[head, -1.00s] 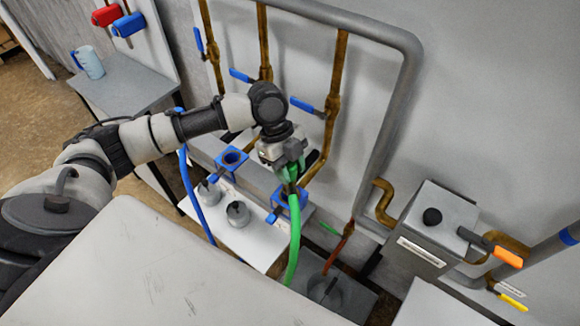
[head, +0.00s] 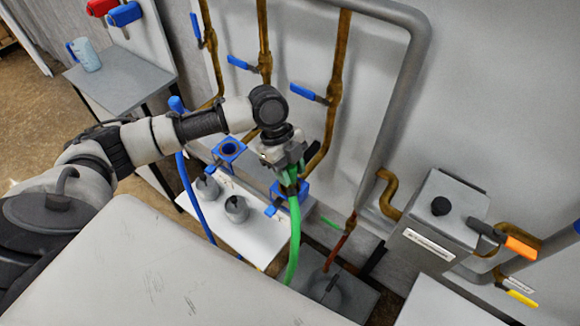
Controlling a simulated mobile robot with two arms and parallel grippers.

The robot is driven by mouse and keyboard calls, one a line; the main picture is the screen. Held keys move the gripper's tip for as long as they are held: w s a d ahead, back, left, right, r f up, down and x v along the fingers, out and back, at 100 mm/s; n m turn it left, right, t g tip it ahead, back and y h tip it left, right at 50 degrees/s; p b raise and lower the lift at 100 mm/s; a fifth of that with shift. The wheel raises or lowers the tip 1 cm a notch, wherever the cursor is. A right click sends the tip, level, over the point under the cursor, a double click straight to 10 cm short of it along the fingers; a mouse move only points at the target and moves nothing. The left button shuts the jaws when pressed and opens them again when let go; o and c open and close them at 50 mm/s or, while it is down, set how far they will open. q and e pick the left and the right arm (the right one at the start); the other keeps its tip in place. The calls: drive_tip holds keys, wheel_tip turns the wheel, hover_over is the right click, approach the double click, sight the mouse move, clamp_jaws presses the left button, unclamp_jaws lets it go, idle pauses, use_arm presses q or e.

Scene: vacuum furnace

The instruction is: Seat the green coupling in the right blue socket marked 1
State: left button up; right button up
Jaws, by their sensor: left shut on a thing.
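My left gripper (head: 288,168) is shut on the green coupling (head: 289,179), with the fingers pointing down. The green hose (head: 294,235) hangs from the coupling and curves down past the white bench. The coupling is at the right blue socket (head: 303,189), overlapping it in the head view. The gripper and hose hide much of the socket's mouth, so I cannot tell how deep the coupling sits. No number mark on the socket is readable. The left blue socket (head: 229,149) is empty, with its round opening showing. My right gripper is not in view.
Brown pipes with blue-handled valves (head: 309,93) rise on the wall just behind the gripper. A blue hose (head: 190,192) hangs left of the white bench (head: 236,240), which carries grey knobbed pieces (head: 236,209). A grey box (head: 436,218) stands to the right.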

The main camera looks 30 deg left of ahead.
use_arm(q)
drive_tip(key=shift+f, duration=0.5)
idle(0.6)
drive_tip(key=o, duration=1.1)
drive_tip(key=shift+o, duration=0.2)
drive_tip(key=b+v, duration=0.1)
drive_tip(key=v, duration=0.9)
drive_tip(key=shift+r+b, duration=0.4)
drive_tip(key=shift+a, duration=0.15)
